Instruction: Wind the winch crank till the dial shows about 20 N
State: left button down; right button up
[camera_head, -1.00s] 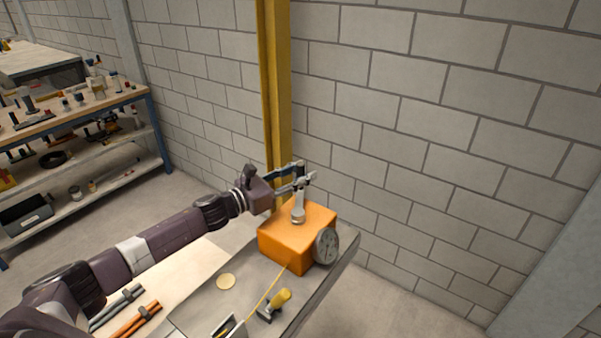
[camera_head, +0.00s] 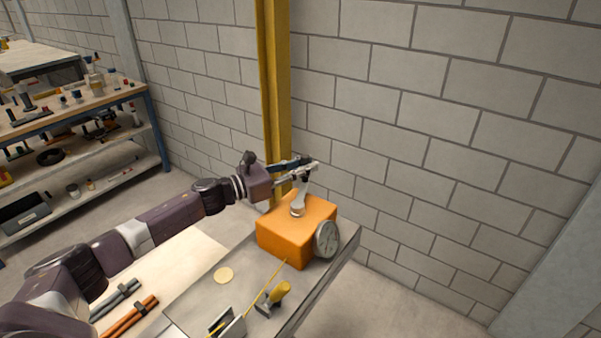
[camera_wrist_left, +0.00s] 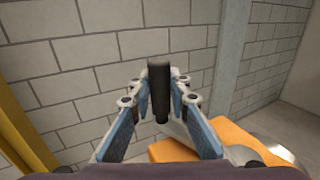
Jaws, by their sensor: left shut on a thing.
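The orange winch box (camera_head: 284,238) stands on the far end of the grey bench. Its silver crank arm (camera_head: 300,205) rises from the top and leans to the upper right. My left gripper (camera_head: 310,168) is above the box, shut on the crank's dark handle (camera_wrist_left: 159,92), which stands between the fingertips in the left wrist view. The orange box (camera_wrist_left: 205,140) shows below right there. My right gripper is not in view.
A yellow post (camera_head: 274,100) stands behind the winch against the block wall. A yellow cord (camera_head: 266,286) runs from the box past a yellow-topped fitting (camera_head: 277,295). A pale disc (camera_head: 223,275) lies on the bench. Shelves (camera_head: 80,140) stand at the far left.

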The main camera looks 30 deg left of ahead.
pick_arm(q)
jog(key=shift+w+d+f+m+g+h+b, duration=0.15)
jog(key=shift+d+m+g+h+b, duration=0.25)
jog(key=shift+d+m+h+b, duration=0.5)
jog(key=shift+d+g+b, duration=0.3)
jog(key=shift+d+b, duration=0.25)
jog(key=shift+b, duration=0.2)
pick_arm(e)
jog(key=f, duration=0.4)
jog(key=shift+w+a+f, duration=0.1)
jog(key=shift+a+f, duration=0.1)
pick_arm(q)
jog(key=c, duration=1.8)
grip_release()
jog(key=shift+d, duration=0.1)
jog(key=v, duration=1.2)
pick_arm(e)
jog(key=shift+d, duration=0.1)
